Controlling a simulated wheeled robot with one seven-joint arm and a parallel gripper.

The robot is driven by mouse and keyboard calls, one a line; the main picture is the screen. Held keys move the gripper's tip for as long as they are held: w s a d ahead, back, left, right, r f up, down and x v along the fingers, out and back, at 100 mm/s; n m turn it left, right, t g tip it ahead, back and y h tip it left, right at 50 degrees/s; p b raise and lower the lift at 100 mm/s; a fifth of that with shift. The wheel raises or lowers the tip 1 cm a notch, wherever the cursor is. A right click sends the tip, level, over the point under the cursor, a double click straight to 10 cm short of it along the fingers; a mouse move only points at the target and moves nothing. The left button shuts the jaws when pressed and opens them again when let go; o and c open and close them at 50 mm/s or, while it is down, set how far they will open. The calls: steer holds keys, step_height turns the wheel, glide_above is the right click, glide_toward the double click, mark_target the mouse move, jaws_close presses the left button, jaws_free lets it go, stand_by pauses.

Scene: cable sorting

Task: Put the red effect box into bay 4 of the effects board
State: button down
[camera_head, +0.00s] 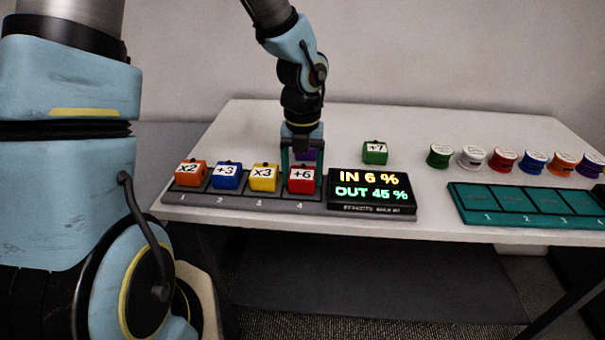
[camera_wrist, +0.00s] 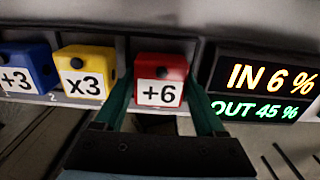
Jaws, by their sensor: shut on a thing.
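The red effect box (camera_head: 301,181), labelled +6, is at bay 4 of the effects board (camera_head: 258,204). It also shows in the wrist view (camera_wrist: 159,83), between the two green fingers of my gripper (camera_wrist: 160,100). My gripper is shut on it; in the head view my gripper (camera_head: 302,160) is above and behind the box. I cannot tell if the box is fully seated. The orange x2 box (camera_head: 190,173), blue +3 box (camera_head: 227,176) and yellow x3 box (camera_head: 264,178) stand in bays 1, 2 and 3.
The display (camera_head: 371,193) reads IN 6 % and OUT 45 %, close right of bay 4. A green +7 box (camera_head: 375,153) stands behind it. Several spools (camera_head: 503,159) and a teal numbered tray (camera_head: 527,219) are at the right.

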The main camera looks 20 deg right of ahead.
steer(key=shift+f, duration=0.15)
jaws_free()
